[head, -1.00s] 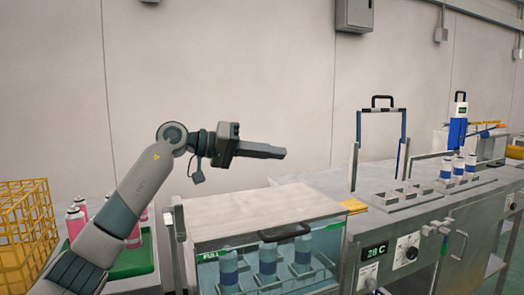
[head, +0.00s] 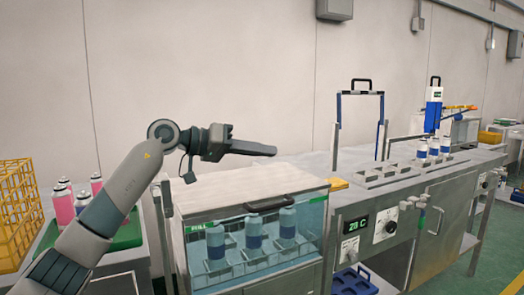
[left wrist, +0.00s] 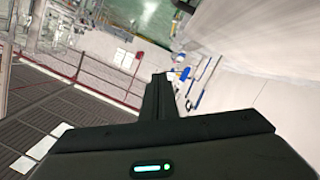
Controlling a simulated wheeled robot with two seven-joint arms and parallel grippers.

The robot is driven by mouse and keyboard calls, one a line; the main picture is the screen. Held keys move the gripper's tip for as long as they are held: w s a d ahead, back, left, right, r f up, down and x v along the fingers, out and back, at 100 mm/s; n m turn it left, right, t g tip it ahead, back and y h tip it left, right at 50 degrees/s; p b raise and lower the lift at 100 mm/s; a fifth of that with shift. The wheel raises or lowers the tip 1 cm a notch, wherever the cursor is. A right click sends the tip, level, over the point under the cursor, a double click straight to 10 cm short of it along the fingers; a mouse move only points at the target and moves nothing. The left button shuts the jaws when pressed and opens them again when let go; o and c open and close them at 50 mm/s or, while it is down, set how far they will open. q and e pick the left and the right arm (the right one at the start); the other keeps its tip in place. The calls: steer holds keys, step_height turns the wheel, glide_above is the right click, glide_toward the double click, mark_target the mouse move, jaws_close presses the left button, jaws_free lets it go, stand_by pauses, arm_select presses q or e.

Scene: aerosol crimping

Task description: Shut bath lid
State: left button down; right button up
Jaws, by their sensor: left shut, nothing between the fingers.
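The water bath (head: 258,262) is a clear-sided tank of bluish water with blue-and-white cans (head: 254,232) inside. Its pale lid (head: 235,187) lies flat across the top, and a black handle (head: 270,203) is at the front edge. I see no gap under the lid. My left gripper (head: 274,152) is shut and empty, pointing right, above the back of the lid and apart from it. The left wrist view shows its dark fingers (left wrist: 158,92) together; the bath is not clear there. My right gripper is not in view.
A yellow crate (head: 18,210) and a green tray (head: 122,236) with pink cans (head: 63,203) stand at the left. At the right are a temperature display (head: 354,225), a tall blue-and-black handle frame (head: 361,92) and several bench cans. A blue tray (head: 355,281) is low down.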

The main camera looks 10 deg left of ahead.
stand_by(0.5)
arm_select(q)
steer(key=v, duration=1.7)
steer(key=shift+s+a, duration=0.15)
steer(key=shift+a, duration=0.05)
steer(key=shift+f, duration=0.15)
